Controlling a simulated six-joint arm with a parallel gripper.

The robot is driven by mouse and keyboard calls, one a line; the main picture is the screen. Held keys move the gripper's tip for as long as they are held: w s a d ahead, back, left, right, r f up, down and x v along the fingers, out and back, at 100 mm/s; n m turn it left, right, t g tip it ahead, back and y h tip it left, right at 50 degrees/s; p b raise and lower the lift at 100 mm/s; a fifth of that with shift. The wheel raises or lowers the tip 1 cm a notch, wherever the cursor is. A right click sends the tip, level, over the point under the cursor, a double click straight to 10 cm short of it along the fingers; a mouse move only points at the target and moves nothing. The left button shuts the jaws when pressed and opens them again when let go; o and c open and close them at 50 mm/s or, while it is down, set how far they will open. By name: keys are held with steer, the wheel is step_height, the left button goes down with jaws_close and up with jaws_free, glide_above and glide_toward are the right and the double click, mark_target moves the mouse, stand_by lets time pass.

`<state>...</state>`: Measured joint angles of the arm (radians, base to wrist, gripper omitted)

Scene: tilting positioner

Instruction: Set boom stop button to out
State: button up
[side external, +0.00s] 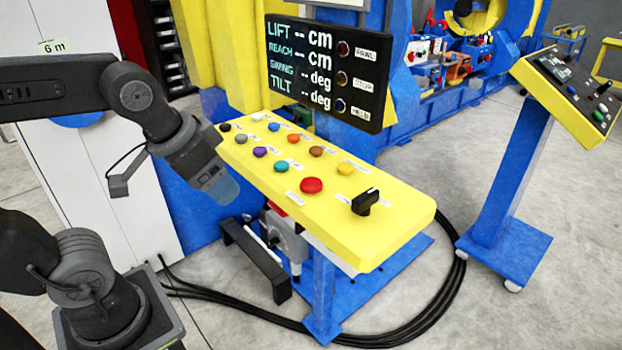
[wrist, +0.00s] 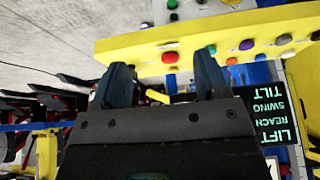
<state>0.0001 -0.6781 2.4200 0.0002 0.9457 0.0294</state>
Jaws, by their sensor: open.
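The yellow button panel (side external: 397,228) carries several coloured buttons with small labels too small to read, so I cannot tell which is the boom stop button. A large red button (side external: 311,185) stands near the middle, with a teal button (side external: 281,167) and a purple one (side external: 260,152) to its left. A black rotary knob (side external: 365,201) is at the right end. My gripper (side external: 222,190) is at the panel's left front edge, empty and apart from the buttons. In the wrist view my gripper (wrist: 163,78) has its two blue fingers spread, with the panel (wrist: 120,48) beyond them.
A dark display (side external: 325,75) with LIFT, REACH, SWING and TILT lines and three lamps stands behind the panel. A second yellow console (side external: 570,95) on a blue post is at the right. Black cables (side external: 400,335) loop on the floor.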

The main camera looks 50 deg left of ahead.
steer(key=shift+o, duration=0.3)
steer(key=w+r+m+g, duration=0.2)
steer(key=w+r, duration=0.3)
steer(key=w, duration=0.5)
steer(key=shift+w+g, duration=0.25)
steer(key=shift+g, duration=0.25)
steer(key=m+g, duration=0.2)
glide_above(311, 182)
step_height(311, 182, down, 14)
steer(key=shift+r, duration=0.2)
steer(key=shift+c, duration=0.4)
